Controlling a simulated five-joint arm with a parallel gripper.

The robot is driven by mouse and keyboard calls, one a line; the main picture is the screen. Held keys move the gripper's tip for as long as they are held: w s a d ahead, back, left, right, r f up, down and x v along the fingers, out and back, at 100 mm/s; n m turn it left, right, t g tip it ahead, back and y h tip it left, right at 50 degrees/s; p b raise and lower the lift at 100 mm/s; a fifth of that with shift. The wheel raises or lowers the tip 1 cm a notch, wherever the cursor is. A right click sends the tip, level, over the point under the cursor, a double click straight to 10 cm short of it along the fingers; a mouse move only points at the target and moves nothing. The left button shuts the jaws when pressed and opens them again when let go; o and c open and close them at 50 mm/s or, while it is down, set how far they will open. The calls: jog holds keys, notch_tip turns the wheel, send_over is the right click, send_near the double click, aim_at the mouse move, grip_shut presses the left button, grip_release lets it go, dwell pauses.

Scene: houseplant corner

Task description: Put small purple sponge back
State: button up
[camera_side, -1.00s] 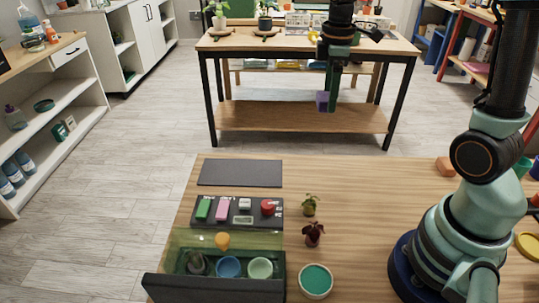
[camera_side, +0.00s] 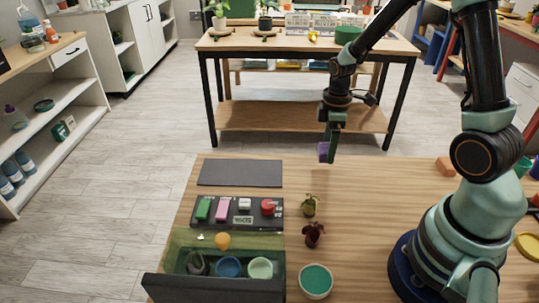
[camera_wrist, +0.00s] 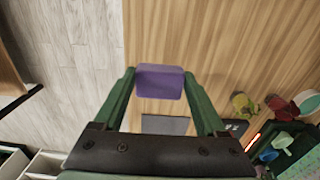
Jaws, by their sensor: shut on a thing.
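The small purple sponge (camera_side: 323,152) is a purple block held at the tips of my gripper (camera_side: 329,146), in the air near the far edge of the wooden table. In the wrist view the purple sponge (camera_wrist: 160,81) sits between the two green fingers of my gripper (camera_wrist: 160,85), which are shut on it. A dark tray (camera_side: 238,212) on the table holds a green block (camera_side: 203,208), a pink block (camera_side: 222,209), a white piece (camera_side: 244,204) and a red round piece (camera_side: 268,207).
A flat dark mat (camera_side: 240,172) lies behind the tray. An open case (camera_side: 215,287) with cups stands at the front left. Two small plants (camera_side: 310,205) and a teal-filled bowl (camera_side: 316,281) are right of these. An orange block (camera_side: 445,166) lies far right. The table's middle right is clear.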

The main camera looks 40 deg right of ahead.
jog(key=shift+f, duration=1.95)
jog(key=shift+f, duration=0.15)
jog(key=o, duration=1.2)
jog(key=shift+o, duration=0.2)
